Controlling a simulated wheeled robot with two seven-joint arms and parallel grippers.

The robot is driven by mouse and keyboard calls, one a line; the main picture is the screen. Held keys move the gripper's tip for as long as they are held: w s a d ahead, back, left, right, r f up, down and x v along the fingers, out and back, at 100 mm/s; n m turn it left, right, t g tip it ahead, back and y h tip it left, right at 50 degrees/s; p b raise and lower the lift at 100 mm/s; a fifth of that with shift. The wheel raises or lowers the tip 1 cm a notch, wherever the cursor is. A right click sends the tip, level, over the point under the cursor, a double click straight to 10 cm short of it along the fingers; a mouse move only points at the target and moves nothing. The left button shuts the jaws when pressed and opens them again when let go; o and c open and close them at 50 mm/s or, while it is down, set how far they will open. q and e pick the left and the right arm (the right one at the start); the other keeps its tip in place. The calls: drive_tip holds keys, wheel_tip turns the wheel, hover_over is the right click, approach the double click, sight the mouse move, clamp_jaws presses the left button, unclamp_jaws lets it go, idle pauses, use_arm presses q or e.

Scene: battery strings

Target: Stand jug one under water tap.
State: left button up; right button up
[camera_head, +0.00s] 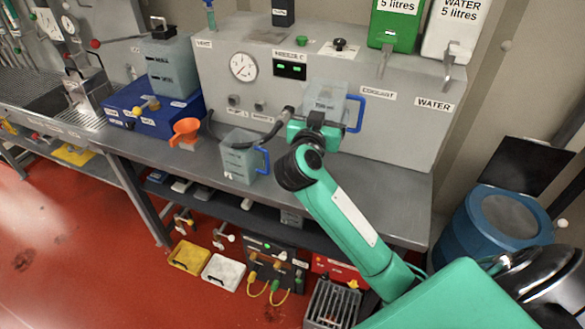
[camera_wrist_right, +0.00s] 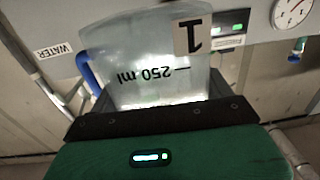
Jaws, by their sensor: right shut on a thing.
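Jug one (camera_head: 326,98) is a clear jug with a blue handle. In the right wrist view the jug (camera_wrist_right: 150,60) shows a label "1" and a "250 ml" mark, both upside down there. My right gripper (camera_head: 314,122) is shut on it, its dark jaws (camera_wrist_right: 160,115) across the jug's near side. The jug looks upright, in front of the grey panel, left of the COOLANT label. The water tap (camera_head: 448,72) hangs under the white WATER container (camera_head: 455,30), to the right of and above the jug. My left gripper is not in view.
A second clear jug (camera_head: 238,158) with a blue handle stands on the bench (camera_head: 330,180) to the left. The coolant tap (camera_head: 384,62) hangs under a green container (camera_head: 397,22), between jug and water tap. An orange funnel (camera_head: 186,128) and blue box (camera_head: 150,118) are further left.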

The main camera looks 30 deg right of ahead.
drive_tip(key=shift+w+d+r, duration=0.15)
drive_tip(key=shift+d+r, duration=0.15)
drive_tip(key=shift+r, duration=0.2)
drive_tip(key=shift+f, duration=0.2)
drive_tip(key=shift+g+h, duration=0.3)
wheel_tip(320, 180, down, 19)
drive_tip(key=shift+d+f+b, duration=0.1)
drive_tip(key=shift+f+b, duration=0.1)
drive_tip(key=shift+b, duration=0.15)
drive_tip(key=o, duration=1.2)
drive_tip(key=shift+f, duration=0.1)
